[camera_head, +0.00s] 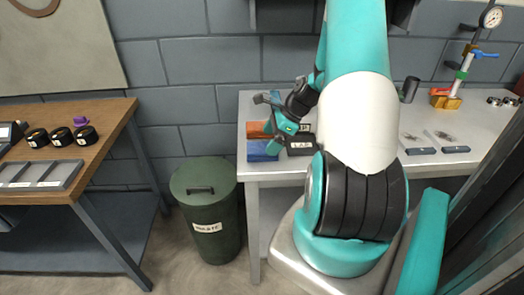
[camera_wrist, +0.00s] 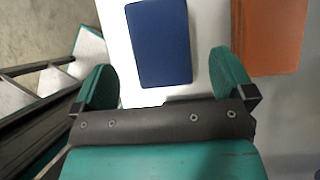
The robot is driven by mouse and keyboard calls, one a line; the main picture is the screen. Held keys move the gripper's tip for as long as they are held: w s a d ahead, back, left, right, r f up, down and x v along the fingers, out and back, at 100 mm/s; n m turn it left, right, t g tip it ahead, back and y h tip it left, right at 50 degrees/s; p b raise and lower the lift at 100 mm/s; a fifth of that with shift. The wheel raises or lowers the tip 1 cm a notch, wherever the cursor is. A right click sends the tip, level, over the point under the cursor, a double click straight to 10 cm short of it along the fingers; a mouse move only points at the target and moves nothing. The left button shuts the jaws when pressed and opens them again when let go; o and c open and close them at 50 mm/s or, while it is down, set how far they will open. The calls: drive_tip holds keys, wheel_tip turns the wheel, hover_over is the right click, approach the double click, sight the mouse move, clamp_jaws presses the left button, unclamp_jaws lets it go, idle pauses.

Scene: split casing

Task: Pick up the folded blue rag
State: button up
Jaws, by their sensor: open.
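The folded blue rag (camera_head: 262,150) lies flat at the front left corner of the pale bench. In the wrist view the blue rag (camera_wrist: 160,42) is a dark blue rectangle just beyond and between the two fingers. My gripper (camera_wrist: 165,80) is open and empty, with its teal fingers apart on either side of the rag's near end. In the head view my gripper (camera_head: 275,138) hangs over the bench's left end and partly covers the rag. The gap between fingers and rag cannot be judged exactly.
A folded orange rag (camera_head: 258,130) lies beside the blue one; it also shows in the wrist view (camera_wrist: 270,35). A black labelled box (camera_head: 301,146) sits close on the right. A green waste bin (camera_head: 205,190) stands left of the bench (camera_head: 254,180).

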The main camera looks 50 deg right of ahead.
sight(263, 147)
drive_tip(key=p+x, duration=0.1)
drive_tip(key=x, duration=0.4)
drive_tip(key=shift+r, duration=0.1)
drive_tip(key=c, duration=1)
drive_tip(key=shift+r, duration=0.15)
wheel_tip(263, 147, up, 20)
drive_tip(key=shift+f+b, duration=0.1)
drive_tip(key=shift+b, duration=0.3)
